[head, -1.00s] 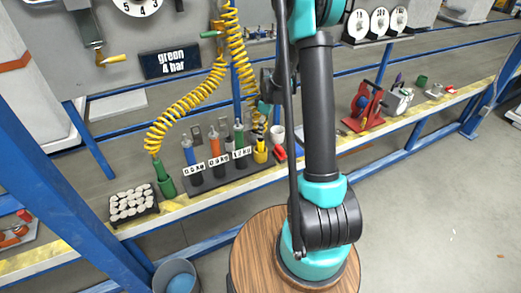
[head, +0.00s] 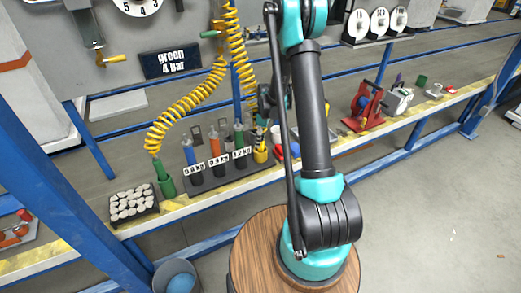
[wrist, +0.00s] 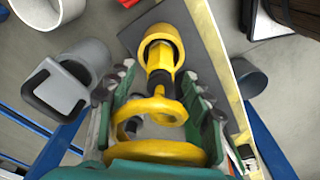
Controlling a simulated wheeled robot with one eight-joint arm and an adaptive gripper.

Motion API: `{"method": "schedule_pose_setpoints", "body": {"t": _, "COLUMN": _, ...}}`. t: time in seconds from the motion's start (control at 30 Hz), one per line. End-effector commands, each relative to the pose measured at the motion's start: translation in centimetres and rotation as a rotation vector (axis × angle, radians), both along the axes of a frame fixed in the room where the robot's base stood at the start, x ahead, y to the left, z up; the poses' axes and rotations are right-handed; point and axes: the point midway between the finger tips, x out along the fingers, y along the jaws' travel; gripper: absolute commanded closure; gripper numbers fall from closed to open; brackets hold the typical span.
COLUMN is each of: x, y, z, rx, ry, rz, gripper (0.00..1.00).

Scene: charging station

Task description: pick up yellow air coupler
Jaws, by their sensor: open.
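The yellow air coupler (wrist: 159,56) sits in a yellow round holder (wrist: 163,38) in the wrist view, with a yellow coiled hose (wrist: 150,108) running from its near end. In the head view the yellow holder (head: 261,155) stands at the right end of a dark rack, and my arm partly hides the area. My gripper (wrist: 158,88) is open, with its ridged fingers on either side of the coupler's dark lower part and the hose. I cannot tell whether either finger touches it. In the head view my gripper (head: 264,108) is small and above the rack.
A white cup (wrist: 38,10) and a grey handled part (wrist: 60,85) lie left in the wrist view. A tray (head: 132,220) of pale discs sits at the left.

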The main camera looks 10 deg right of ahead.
Motion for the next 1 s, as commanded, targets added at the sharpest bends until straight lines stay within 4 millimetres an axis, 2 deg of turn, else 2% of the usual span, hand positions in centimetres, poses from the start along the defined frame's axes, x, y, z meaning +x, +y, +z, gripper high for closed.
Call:
{"method": "schedule_pose_setpoints", "body": {"t": 0.03, "x": 0.00, "y": 0.00, "z": 0.01, "rx": 0.000, "ry": 0.000, "rz": 0.000, "gripper": 0.52}}
{"method": "schedule_pose_setpoints", "body": {"t": 0.43, "x": 0.00, "y": 0.00, "z": 0.03, "rx": 0.000, "ry": 0.000, "rz": 0.000, "gripper": 1.00}}
{"method": "schedule_pose_setpoints", "body": {"t": 1.0, "x": -0.01, "y": 0.00, "z": 0.43, "rx": 0.000, "ry": 0.000, "rz": 0.000, "gripper": 1.00}}
